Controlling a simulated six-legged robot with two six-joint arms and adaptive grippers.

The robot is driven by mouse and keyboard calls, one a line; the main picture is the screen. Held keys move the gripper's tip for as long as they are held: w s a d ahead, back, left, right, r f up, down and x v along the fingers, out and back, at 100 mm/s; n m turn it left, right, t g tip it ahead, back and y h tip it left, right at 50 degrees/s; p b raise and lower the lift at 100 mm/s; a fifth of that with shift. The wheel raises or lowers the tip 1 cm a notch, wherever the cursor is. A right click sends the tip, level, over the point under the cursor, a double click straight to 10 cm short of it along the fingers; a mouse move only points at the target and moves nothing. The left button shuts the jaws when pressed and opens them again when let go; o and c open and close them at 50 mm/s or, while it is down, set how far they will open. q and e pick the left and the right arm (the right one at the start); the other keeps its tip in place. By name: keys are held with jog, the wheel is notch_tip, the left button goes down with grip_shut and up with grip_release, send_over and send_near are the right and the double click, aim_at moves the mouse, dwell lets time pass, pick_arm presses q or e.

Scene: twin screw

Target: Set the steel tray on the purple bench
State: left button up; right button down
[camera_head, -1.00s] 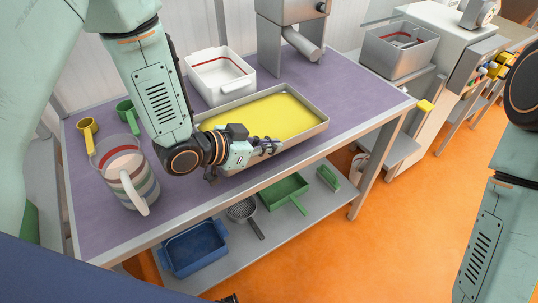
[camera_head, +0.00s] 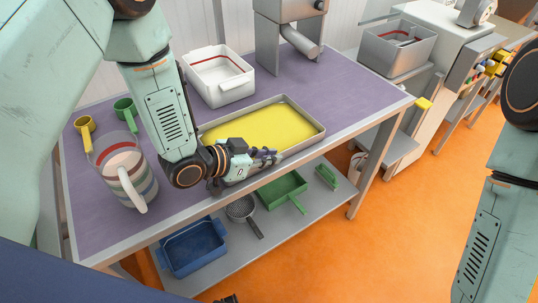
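The steel tray (camera_head: 322,132) is a shallow grey rectangle with a yellow inside, at the front middle of the purple bench (camera_head: 345,88). Its near side lies close along the bench's front edge. Whether it rests fully on the top or hovers slightly is hard to tell. My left gripper (camera_head: 268,157) is at the tray's near long side, with its fingers closed on the rim. The gripper and wrist hide the tray's near left corner. My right arm shows at the right, but its gripper is out of view.
A white bin (camera_head: 222,88) stands behind the tray. A grey machine (camera_head: 268,40) stands behind. The lower shelf holds a blue basin (camera_head: 195,250) and green pan (camera_head: 282,190).

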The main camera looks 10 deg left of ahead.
pick_arm(q)
jog(key=shift+o, duration=1.4)
jog(key=shift+w+d, duration=0.15)
jog(key=shift+r, duration=0.15)
jog(key=p+v, duration=0.1)
jog(key=v, duration=0.8)
jog(key=shift+r+p, duration=0.1)
jog(key=shift+p, duration=0.3)
jog(key=shift+p+v, duration=0.5)
jog(key=shift+v, duration=1)
